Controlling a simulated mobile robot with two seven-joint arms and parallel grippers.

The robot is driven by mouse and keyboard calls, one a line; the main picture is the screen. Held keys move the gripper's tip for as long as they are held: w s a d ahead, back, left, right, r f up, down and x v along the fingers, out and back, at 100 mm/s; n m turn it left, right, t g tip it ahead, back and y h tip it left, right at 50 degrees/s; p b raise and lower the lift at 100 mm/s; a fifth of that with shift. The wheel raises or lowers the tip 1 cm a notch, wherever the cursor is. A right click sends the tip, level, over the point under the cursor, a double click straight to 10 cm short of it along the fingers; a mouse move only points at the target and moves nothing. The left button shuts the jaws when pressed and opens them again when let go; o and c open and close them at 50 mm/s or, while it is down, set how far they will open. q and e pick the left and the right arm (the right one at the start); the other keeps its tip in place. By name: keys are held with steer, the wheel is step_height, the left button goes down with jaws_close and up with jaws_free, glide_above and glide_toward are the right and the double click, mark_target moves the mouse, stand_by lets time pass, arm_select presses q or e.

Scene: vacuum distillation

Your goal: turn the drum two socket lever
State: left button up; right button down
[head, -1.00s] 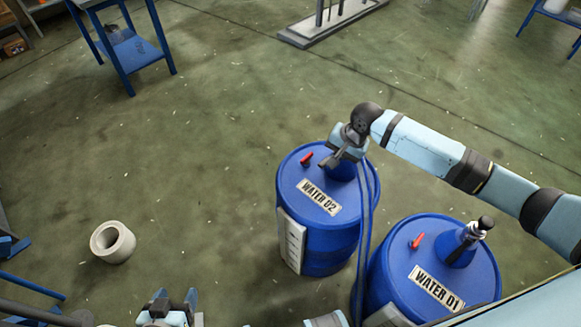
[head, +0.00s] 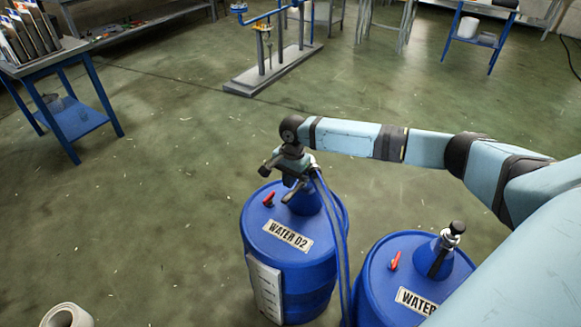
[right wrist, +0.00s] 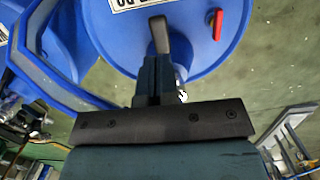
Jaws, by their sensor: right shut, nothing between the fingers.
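The blue drum two (head: 290,270), labelled WATER 02 (head: 288,236), stands upright on the floor. A blue cone-shaped socket (head: 306,204) rises from the back of its lid. My right gripper (head: 288,194) is shut and empty, pointing down beside the socket's upper part. In the right wrist view the shut fingers (right wrist: 159,36) reach over the blue lid. My left gripper is not in view.
A red handle (head: 269,199) is on drum two's lid. A second blue drum (head: 377,270) stands close at right, with a dark-topped fitting (head: 455,230). A blue hose (head: 333,235) hangs from the socket.

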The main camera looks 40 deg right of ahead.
mark_target(288, 197)
steer(key=f, duration=0.3)
steer(key=shift+s+a+f, duration=0.1)
steer(key=shift+a+f, duration=0.15)
steer(key=shift+f, duration=0.15)
arm_select(q)
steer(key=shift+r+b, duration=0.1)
steer(key=shift+b, duration=0.2)
arm_select(e)
steer(key=shift+f, duration=0.3)
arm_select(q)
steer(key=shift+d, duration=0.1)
